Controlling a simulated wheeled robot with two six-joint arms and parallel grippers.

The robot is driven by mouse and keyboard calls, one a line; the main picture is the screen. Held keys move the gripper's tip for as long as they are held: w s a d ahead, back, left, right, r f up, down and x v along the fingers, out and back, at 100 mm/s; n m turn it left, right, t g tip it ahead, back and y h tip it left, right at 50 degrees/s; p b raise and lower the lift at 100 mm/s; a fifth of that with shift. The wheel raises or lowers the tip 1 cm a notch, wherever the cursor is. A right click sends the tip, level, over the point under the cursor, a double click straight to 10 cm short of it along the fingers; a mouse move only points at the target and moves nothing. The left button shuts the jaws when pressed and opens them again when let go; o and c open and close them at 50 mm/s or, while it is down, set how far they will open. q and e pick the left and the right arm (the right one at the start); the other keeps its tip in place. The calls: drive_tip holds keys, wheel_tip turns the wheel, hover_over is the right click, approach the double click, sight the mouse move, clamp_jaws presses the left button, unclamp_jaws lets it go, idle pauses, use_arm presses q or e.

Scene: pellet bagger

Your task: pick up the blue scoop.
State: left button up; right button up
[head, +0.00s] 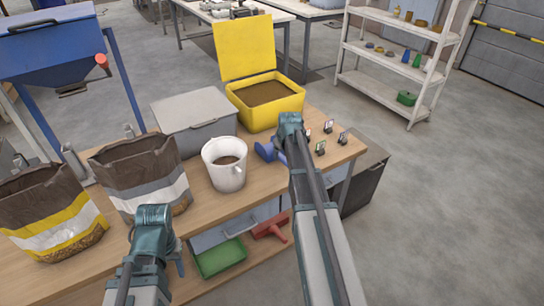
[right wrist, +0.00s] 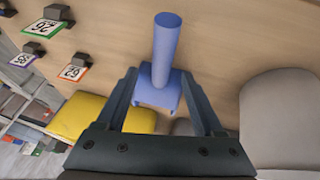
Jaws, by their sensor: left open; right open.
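The blue scoop (head: 267,151) lies on the wooden bench, right of the white bucket and in front of the yellow bin. My right gripper (head: 288,140) is over its right side and hides part of it. In the right wrist view the scoop's round handle (right wrist: 166,45) points to the top of the picture. Its wider body lies between the two spread fingers of my right gripper (right wrist: 160,73), which is open and holds nothing. Contact with the fingers cannot be told. My left gripper (head: 153,232) is open and empty at the bench's front edge, near the paper bags.
The white bucket (head: 225,178) holds brown pellets. A grey lidded box (head: 194,127) and the open yellow bin (head: 262,117) stand behind. Two paper bags (head: 50,222) stand left. Small number cards (head: 321,147) stand right of the scoop. A green tray (head: 220,258) is below the benchtop.

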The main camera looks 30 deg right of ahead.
sight(282, 156)
drive_tip(key=b+x, duration=0.5)
drive_tip(key=shift+s+f, duration=0.2)
drive_tip(key=shift+f, duration=0.05)
drive_tip(key=shift+r, duration=0.1)
clamp_jaws()
